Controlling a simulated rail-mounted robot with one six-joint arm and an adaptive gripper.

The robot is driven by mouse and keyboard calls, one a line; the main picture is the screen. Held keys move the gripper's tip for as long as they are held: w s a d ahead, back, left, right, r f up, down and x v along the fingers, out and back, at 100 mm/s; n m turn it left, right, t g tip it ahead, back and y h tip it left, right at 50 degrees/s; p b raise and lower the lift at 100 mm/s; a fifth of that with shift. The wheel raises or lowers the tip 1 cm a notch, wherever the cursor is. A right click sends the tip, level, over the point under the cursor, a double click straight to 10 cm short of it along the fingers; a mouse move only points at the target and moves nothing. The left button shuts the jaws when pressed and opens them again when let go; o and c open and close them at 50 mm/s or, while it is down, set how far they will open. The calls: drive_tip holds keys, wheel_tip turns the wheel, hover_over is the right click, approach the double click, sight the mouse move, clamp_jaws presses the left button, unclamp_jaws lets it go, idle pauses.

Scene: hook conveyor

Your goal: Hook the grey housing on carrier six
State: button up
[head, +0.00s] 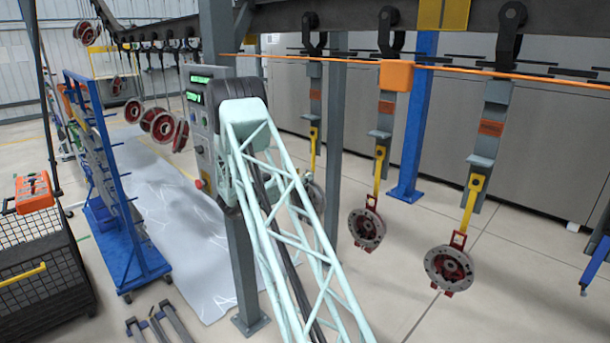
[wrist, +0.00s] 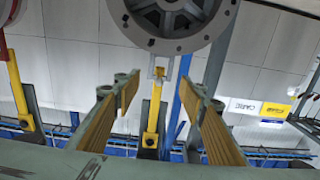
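In the wrist view, a round grey housing (wrist: 165,40) fills the top middle, its upper part cut off. A small pale bracket (wrist: 159,68) at its lower edge overlaps the end of a yellow hook (wrist: 154,118); I cannot tell whether it hangs there. My gripper (wrist: 161,92) is open, with tan-padded fingers on either side of the hook and bracket in the picture, touching neither visibly. The gripper is not visible in the head view. There, carriers with yellow hooks (head: 472,198) hold grey-and-red housings (head: 449,269) (head: 367,229). Carrier numbers are unreadable.
An orange bar or cable (head: 450,68) crosses the carriers below the overhead rail (head: 400,15). A blue post (head: 415,120) and a grey post (head: 335,140) stand nearby. A control box (head: 205,125), blue rack (head: 115,190) and mesh bin (head: 40,255) are left.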

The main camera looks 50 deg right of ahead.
drive_tip(key=w+a, duration=0.1)
drive_tip(key=a, duration=0.9)
drive_tip(key=shift+w+a, duration=0.2)
drive_tip(key=shift+w, duration=0.15)
drive_tip(key=shift+r, duration=0.1)
